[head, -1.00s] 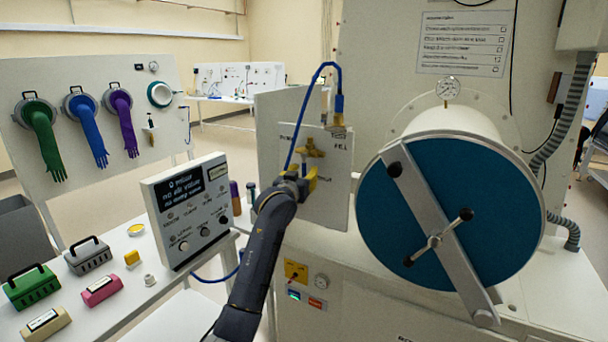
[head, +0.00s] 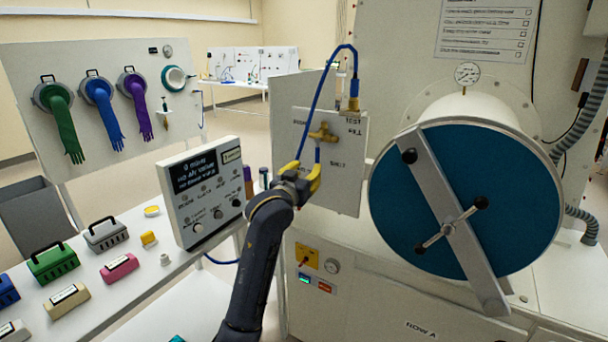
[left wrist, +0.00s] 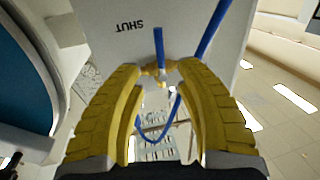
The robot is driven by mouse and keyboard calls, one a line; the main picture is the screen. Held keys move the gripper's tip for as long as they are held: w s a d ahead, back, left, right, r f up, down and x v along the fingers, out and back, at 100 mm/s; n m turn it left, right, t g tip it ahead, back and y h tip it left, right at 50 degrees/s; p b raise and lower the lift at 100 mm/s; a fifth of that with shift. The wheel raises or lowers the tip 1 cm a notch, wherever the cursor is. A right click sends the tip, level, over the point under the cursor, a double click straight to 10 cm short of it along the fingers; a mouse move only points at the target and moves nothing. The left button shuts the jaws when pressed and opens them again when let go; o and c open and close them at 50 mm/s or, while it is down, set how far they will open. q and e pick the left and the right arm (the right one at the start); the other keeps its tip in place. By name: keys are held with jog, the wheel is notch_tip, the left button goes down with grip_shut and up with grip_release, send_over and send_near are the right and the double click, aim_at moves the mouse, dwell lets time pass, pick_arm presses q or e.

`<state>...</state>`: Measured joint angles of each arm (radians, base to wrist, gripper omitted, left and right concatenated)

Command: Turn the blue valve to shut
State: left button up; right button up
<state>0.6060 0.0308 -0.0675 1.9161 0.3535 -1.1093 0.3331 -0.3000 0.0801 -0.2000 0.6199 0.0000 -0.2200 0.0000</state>
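The valve has a brass body (head: 323,132) on a pale upright panel (head: 345,190), with a short blue handle (head: 317,153) pointing down from it. In the left wrist view, the blue handle (left wrist: 159,42) and brass body (left wrist: 160,72) appear beyond the fingertips, beside the upside-down word SHUT (left wrist: 130,26). My left gripper (head: 304,170) is just below and left of the valve in the head view. Its yellow fingers (left wrist: 159,80) are spread, with nothing held between them. Whether a finger touches the handle cannot be told. My right gripper is in neither view.
A blue hose (head: 318,95) arches beside the valve to a brass fitting (head: 352,112). A control box (head: 203,190) stands left of my arm. The large round blue door (head: 400,215) with its bar is to the right. Cases lie on the left table (head: 150,275).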

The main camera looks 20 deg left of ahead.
pick_arm(q)
jog(key=shift+s, duration=0.9)
